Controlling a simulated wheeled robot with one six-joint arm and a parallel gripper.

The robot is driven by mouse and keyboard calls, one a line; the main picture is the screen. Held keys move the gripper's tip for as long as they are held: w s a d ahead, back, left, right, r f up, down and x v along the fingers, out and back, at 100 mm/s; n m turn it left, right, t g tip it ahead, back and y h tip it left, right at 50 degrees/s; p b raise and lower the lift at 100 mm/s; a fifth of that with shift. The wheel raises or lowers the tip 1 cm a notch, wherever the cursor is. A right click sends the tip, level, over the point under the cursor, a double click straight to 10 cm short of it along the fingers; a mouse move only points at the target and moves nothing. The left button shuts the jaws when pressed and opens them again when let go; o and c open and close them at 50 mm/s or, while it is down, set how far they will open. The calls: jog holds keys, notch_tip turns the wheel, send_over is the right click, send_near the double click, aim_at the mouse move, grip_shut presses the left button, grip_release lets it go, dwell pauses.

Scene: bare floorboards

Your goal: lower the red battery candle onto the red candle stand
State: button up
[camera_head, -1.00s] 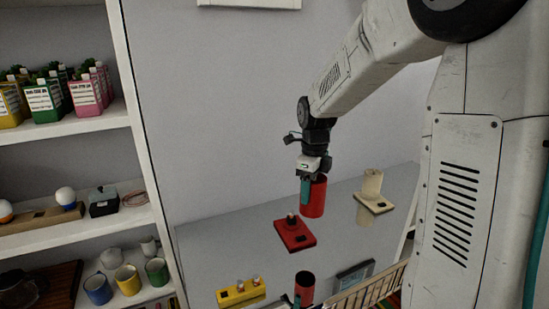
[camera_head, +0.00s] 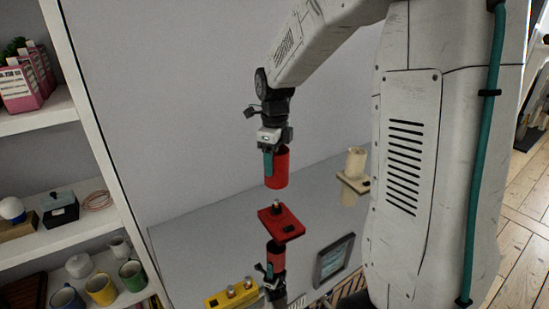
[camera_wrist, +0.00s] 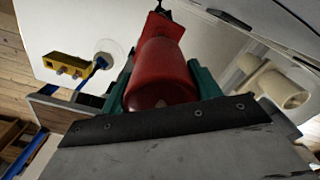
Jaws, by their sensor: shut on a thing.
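My gripper (camera_head: 272,160) is shut on the red battery candle (camera_head: 278,168), an upright red cylinder. The wrist view shows the candle (camera_wrist: 160,75) between the teal fingers. The red candle stand (camera_head: 281,225) is a flat red plate with a small upright peg, on the glossy grey surface. In the head view the candle is just above the stand, with a visible gap.
A cream candle on its stand (camera_head: 351,185) is to the right. A yellow block with knobs (camera_head: 232,294) and a dark-framed panel (camera_head: 334,258) are nearer. The surface mirrors my gripper and the candle. A white shelf (camera_head: 75,240) with mugs is at left.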

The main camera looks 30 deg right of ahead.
jog(key=shift+f, duration=2.3)
jog(key=shift+f, duration=2.45)
jog(key=shift+f, duration=1.45)
jog(key=o, duration=1.2)
notch_tip(320, 180, up, 8)
jog(key=shift+f, duration=0.1)
